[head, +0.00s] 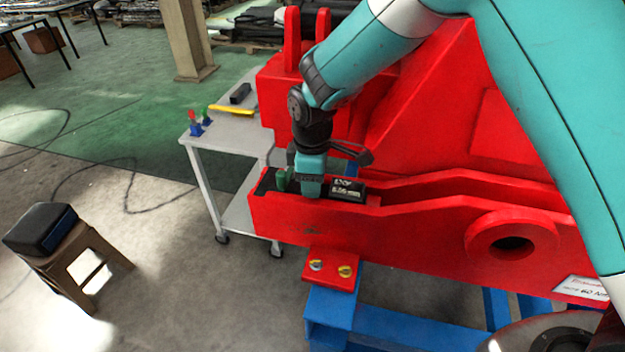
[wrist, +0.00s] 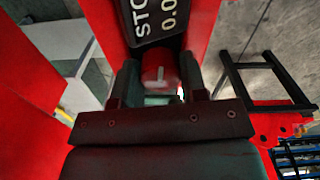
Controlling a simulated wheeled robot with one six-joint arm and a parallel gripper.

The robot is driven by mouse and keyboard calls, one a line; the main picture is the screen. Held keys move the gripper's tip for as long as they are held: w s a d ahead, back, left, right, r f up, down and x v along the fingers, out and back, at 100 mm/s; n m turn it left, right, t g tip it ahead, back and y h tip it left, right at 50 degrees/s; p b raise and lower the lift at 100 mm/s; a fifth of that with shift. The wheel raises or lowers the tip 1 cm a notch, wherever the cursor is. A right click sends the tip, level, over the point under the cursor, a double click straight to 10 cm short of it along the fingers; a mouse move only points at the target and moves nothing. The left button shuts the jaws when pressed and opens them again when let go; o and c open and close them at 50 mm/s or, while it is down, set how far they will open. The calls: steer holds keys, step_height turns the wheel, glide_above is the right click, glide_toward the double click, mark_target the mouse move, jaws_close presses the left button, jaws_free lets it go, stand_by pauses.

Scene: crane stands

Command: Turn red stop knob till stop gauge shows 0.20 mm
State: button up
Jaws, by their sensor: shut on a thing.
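The red stop knob (wrist: 158,72) shows in the wrist view with a white mark on its face. My gripper (wrist: 159,66) is shut on it, with one dark finger on each side. The stop gauge (wrist: 157,20) is a black plate just beyond the knob. Its white text reads "STO" and "0.0" before being cut off, so the full value is hidden there. In the head view my gripper (head: 311,188) points down into the red frame's slot and hides the knob. A black display (head: 346,190) beside it has small text ending in "mm"; I cannot read its number surely.
The red frame's walls (head: 400,212) run close on both sides. A grey trolley (head: 232,128) stands behind left, and a stool (head: 78,262) with a black case is at far left.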

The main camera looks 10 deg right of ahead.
steer(key=n+b, duration=0.1)
steer(key=n, duration=0.5)
steer(key=shift+n, duration=0.3)
steer(key=shift+r, duration=0.1)
stand_by(0.4)
steer(key=o, duration=0.9)
